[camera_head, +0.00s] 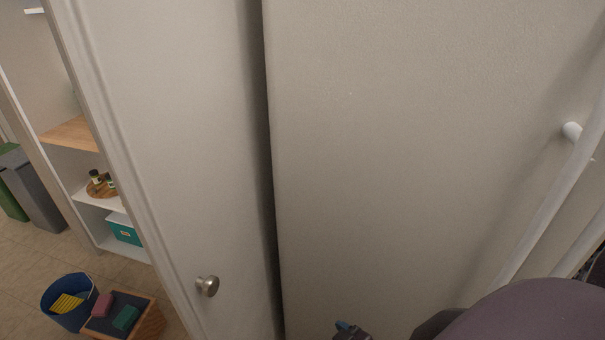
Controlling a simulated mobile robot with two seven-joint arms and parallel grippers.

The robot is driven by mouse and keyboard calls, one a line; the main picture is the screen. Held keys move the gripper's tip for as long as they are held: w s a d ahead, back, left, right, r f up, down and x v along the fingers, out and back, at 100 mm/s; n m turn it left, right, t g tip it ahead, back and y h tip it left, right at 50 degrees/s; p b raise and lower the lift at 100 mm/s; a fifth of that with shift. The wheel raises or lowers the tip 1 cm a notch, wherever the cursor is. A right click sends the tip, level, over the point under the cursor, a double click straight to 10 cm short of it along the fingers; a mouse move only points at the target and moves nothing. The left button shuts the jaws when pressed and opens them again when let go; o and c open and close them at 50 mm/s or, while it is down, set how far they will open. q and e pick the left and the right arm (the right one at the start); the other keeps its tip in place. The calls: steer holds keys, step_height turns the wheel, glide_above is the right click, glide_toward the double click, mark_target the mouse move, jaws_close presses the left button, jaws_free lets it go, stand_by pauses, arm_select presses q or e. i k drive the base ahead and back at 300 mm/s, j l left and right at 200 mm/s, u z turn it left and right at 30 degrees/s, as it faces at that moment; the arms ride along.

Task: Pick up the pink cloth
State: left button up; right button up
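A small pink block-like piece (102,305), which may be the pink cloth, lies at the lower left, on or in a wooden box on the floor. It is too small to tell whether it is cloth or sponge. A dark, bluish part of one of my grippers (351,331) pokes up at the bottom edge, in front of the white panel and far to the right of the pink piece. Most of it is cut off, and its fingers cannot be made out. My other gripper does not show.
A blue bucket (62,297) with a yellow item stands beside the wooden box (151,323); a green piece (126,318) lies by the pink one. A white door (180,130) with a round knob (207,286) and a large white panel (420,150) stand close ahead. Floor shows at left.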

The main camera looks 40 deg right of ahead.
mark_target(103, 304)
steer(key=z, duration=0.75)
steer(key=u, duration=1.2)
steer(key=i+j, duration=0.1)
steer(key=j, duration=0.35)
steer(key=i+j+z, duration=0.1)
steer(key=j, duration=0.85)
steer(key=i+j+z, duration=0.1)
steer(key=i+j, duration=0.2)
steer(key=i+j+z, duration=0.1)
steer(key=i+j, duration=0.2)
steer(key=j, duration=0.2)
steer(key=i+j+z, duration=0.1)
steer(key=i+j, duration=0.15)
steer(key=j, duration=0.15)
steer(key=i+j+z, duration=0.1)
steer(key=i+j, duration=0.2)
steer(key=j, duration=0.15)
